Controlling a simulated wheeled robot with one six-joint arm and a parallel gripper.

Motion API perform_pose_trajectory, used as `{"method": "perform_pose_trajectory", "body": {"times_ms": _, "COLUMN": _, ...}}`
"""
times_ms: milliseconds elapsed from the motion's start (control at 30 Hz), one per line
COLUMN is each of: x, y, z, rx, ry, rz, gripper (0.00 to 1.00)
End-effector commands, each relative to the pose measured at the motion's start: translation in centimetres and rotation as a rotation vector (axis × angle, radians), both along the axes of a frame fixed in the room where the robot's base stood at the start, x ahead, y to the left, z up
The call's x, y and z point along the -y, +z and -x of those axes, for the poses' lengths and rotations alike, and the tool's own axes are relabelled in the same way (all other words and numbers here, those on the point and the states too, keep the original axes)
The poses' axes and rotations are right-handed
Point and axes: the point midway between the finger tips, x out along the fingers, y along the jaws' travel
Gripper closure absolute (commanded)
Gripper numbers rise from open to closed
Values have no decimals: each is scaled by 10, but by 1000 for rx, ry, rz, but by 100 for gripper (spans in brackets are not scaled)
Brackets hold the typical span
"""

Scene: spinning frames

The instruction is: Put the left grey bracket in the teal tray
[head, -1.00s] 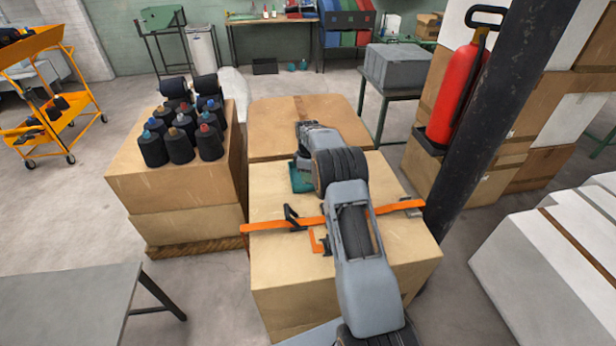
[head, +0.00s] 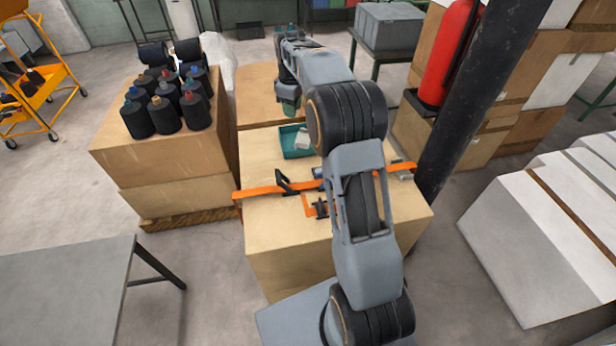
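The teal tray (head: 295,152) lies on the tan box top, left of my arm. A small pale grey piece (head: 302,138) shows in the tray; it may be a grey bracket, but it is too small to tell. Another small grey piece (head: 404,175) is at the right end of the orange strap. My gripper (head: 289,108) points down behind the tray, apart from the pale piece as seen here. Its fingers are small and partly dark, so their opening and any held thing cannot be made out. My arm hides part of the box top.
An orange strap (head: 258,193) crosses the box, with a black clip (head: 283,181) and an orange angled piece (head: 308,207) near it. Cones of dark yarn (head: 165,115) stand on the left stack. A dark post (head: 465,110) rises at right.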

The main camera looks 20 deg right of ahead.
Motion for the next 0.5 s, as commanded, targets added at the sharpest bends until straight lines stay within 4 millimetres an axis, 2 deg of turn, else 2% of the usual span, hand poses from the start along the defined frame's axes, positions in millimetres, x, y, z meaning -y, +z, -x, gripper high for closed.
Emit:
{"method": "perform_pose_trajectory", "body": {"times_ms": 33, "x": -9, "y": 16, "z": 18, "rx": 23, "ry": -43, "rz": -1, "gripper": 68}}
{"method": "perform_pose_trajectory", "body": {"times_ms": 100, "x": -19, "y": 29, "z": 42, "rx": 48, "ry": -114, "rz": -8, "gripper": 68}}
{"method": "perform_pose_trajectory", "body": {"times_ms": 233, "x": -37, "y": 47, "z": 91, "rx": 97, "ry": -246, "rz": -25, "gripper": 68}}
{"method": "perform_pose_trajectory", "body": {"times_ms": 367, "x": -53, "y": 52, "z": 145, "rx": 145, "ry": -376, "rz": -52, "gripper": 68}}
{"method": "perform_pose_trajectory", "body": {"times_ms": 500, "x": -66, "y": 46, "z": 200, "rx": 190, "ry": -505, "rz": -86, "gripper": 68}}
